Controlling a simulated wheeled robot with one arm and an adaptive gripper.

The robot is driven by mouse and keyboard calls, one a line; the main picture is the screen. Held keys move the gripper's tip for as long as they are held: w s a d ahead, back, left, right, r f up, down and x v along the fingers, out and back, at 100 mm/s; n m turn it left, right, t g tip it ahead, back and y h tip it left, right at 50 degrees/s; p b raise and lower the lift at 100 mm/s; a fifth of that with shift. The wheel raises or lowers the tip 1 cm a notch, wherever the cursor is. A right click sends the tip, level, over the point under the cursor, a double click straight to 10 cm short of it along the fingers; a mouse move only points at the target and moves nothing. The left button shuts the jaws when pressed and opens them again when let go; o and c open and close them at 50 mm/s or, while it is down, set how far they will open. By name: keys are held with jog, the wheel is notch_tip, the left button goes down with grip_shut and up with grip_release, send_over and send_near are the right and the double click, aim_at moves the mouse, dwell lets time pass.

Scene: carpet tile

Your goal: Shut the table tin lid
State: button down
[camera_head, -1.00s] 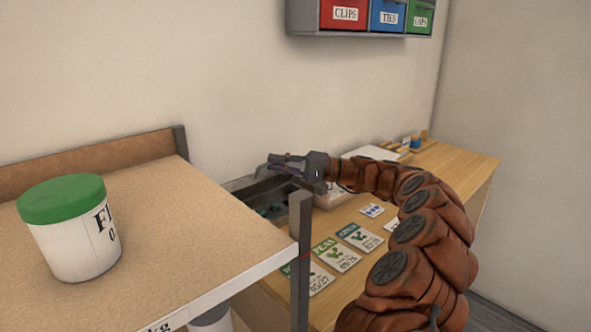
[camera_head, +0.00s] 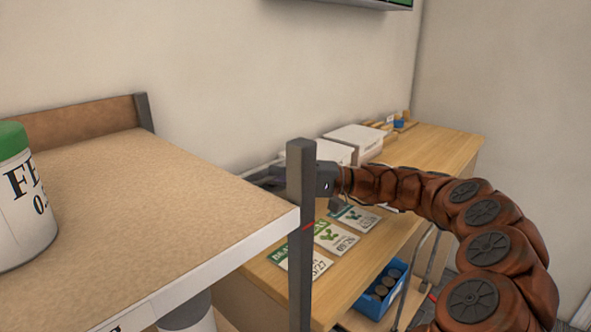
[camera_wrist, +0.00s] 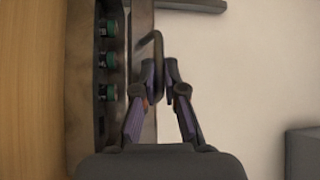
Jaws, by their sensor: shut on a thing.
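The table tin is mostly hidden behind the shelf and its post in the head view. In the wrist view the tin's grey metal edge (camera_wrist: 82,130) runs up the left side, and its dark interior lies open with several green-topped small items (camera_wrist: 108,60) in a row. My gripper (camera_wrist: 166,78) is at the right edge of the tin, shut on a dark bent handle (camera_wrist: 156,42) that appears to belong to the lid. The lid itself shows only as a narrow grey strip. In the head view my gripper (camera_head: 278,174) is partly behind the shelf post.
A shelf board (camera_head: 150,205) with a dark post (camera_head: 301,230) stands close in front of my gripper. A green-lidded tub (camera_head: 20,200) sits on the shelf. Seed cards (camera_head: 335,237) and white boxes (camera_head: 352,138) lie on the wooden table (camera_head: 425,155); a blue bin (camera_head: 380,290) is below.

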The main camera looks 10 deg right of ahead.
jog(key=shift+f, duration=0.65)
jog(key=c, duration=1.5)
grip_release()
jog(key=shift+w+a, duration=0.1)
jog(key=shift+a, duration=0.05)
jog(key=shift+d, duration=0.7)
jog(key=d, duration=0.3)
jog(key=s+d+f, duration=0.1)
jog(key=d, duration=0.5)
jog(key=shift+s+d+f, duration=0.15)
jog(key=shift+s+d, duration=0.05)
jog(key=shift+d, duration=0.05)
jog(key=shift+s+d, duration=0.2)
jog(key=shift+d, duration=0.35)
